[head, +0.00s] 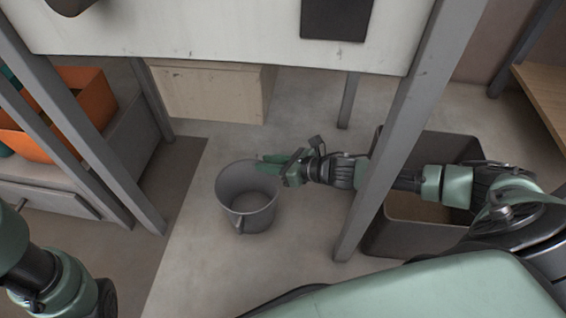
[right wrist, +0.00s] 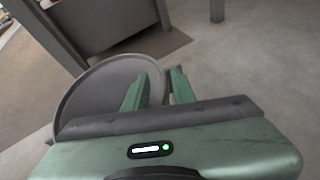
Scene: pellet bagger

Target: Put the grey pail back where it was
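The grey pail (head: 233,208) stands upright on the floor below the machine frame and looks empty, with a small handle on its near side. My right gripper (head: 262,163) reaches in from the right, at the pail's far right rim. In the right wrist view its two fingers (right wrist: 158,76) are apart, with the rim of the pail (right wrist: 88,98) running between them. One finger is over the inside of the pail and the other is outside. My left arm shows at the bottom left of the head view, but its gripper is not visible.
A dark open bin (head: 400,240) stands to the right, behind a grey frame leg (head: 398,140). A wooden box (head: 210,92) stands behind the pail. Orange bins (head: 85,90) sit on a grey cabinet at left. Floor around the pail is clear.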

